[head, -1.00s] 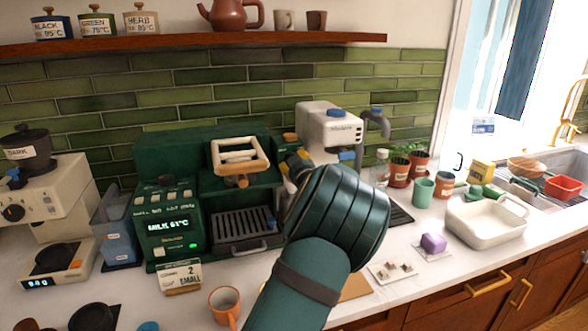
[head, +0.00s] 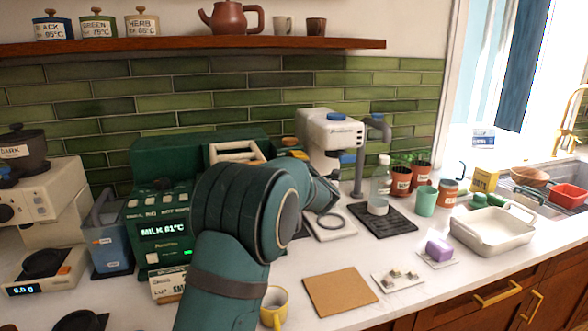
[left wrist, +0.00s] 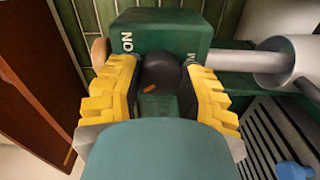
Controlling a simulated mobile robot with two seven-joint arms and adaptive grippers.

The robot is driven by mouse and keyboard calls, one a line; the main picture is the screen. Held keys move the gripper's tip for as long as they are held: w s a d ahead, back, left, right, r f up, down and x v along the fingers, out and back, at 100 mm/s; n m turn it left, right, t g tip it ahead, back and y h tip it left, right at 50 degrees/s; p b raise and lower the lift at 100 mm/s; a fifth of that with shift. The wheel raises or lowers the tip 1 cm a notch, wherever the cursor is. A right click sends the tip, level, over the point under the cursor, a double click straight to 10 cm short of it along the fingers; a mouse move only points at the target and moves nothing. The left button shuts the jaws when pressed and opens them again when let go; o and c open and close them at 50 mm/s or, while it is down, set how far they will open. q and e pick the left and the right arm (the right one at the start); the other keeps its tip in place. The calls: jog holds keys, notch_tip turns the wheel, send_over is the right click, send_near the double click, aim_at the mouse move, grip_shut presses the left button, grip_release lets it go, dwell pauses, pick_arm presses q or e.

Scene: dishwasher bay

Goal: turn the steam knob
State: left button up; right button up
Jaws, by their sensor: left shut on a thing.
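The steam knob (left wrist: 160,72) is a dark, rounded knob with a small orange mark. In the left wrist view it sits on the green coffee machine (left wrist: 160,32), below a panel with the letters "NO" and "M". My left gripper (left wrist: 160,88) has yellow ridged fingers, one on each side of the knob, and is shut on it. In the head view my left arm crosses in front of the green machine (head: 165,213) and hides the knob and most of the gripper. My right gripper is not in view.
A grey metal cylinder (left wrist: 270,62) is close to the right finger in the left wrist view. On the counter are a yellow mug (head: 275,307), a brown board (head: 340,291), a clear bottle (head: 380,188) on a dark mat and a white basin (head: 492,232). The counter front is mostly clear.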

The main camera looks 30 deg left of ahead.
pick_arm(q)
jog(key=shift+r+n, duration=0.15)
jog(key=shift+n, duration=0.55)
jog(key=o, duration=1.2)
jog(key=shift+d, duration=0.1)
jog(key=v, duration=1.1)
jog(key=shift+s+d, duration=0.25)
jog(key=shift+s, duration=0.05)
